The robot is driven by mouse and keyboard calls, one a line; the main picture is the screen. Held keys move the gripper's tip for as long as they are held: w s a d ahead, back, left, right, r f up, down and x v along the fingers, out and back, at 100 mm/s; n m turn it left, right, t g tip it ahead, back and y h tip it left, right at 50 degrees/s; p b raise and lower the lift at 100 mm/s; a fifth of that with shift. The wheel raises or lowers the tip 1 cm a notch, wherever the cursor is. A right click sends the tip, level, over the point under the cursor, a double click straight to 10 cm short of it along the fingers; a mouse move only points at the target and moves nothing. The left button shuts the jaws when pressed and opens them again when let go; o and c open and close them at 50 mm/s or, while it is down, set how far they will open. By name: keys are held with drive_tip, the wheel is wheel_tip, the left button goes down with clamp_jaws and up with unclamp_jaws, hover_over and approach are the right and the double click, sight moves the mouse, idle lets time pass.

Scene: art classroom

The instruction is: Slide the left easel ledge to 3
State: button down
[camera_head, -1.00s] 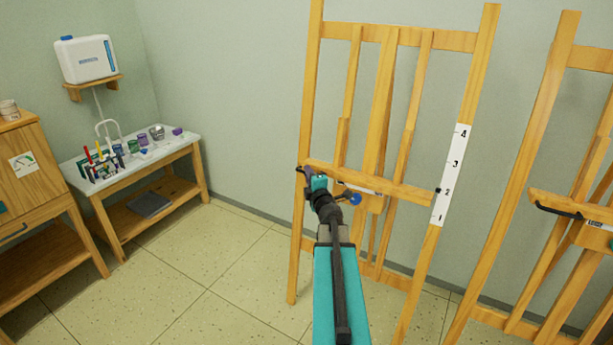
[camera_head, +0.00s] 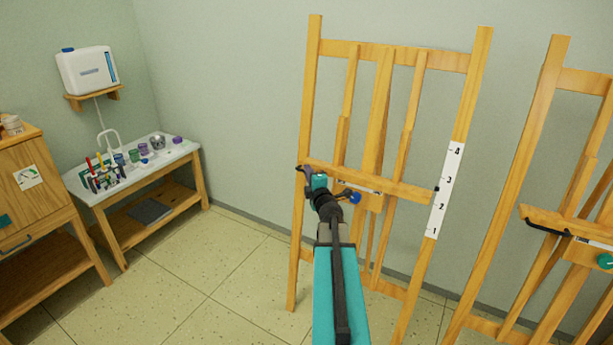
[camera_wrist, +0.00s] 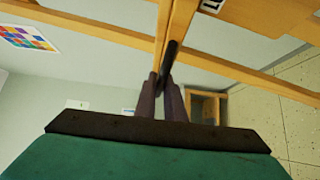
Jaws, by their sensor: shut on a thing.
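The left easel (camera_head: 309,110) is wooden and stands against the wall. Its ledge (camera_head: 400,187) is a wooden bar across the front. A white scale strip (camera_head: 453,157) marked 1 to 4 is on the right post; the dark pointer (camera_head: 436,188) at the ledge's right end is between 2 and 3, nearer 3. My gripper (camera_head: 306,174) is at the ledge's left end, partly hidden by my arm. In the wrist view its fingers (camera_wrist: 163,82) are shut on the black handle (camera_wrist: 171,52) of the ledge. A blue knob (camera_head: 354,197) sits below the ledge.
A second easel (camera_head: 499,190) with its own ledge (camera_head: 556,221) and green knob (camera_head: 604,261) stands at the right. A white-topped table (camera_head: 88,197) with art supplies and a wooden cabinet (camera_head: 60,220) are at the left. The floor between table and easel is clear.

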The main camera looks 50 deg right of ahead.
drive_tip(key=r+p, duration=0.1)
drive_tip(key=r, duration=0.1)
drive_tip(key=r+p, duration=0.2)
drive_tip(key=shift+d+r, duration=0.1)
drive_tip(key=shift+d, duration=0.3)
drive_tip(key=c, duration=1.8)
unclamp_jaws()
drive_tip(key=shift+c, duration=0.2)
drive_tip(key=shift+a, duration=0.15)
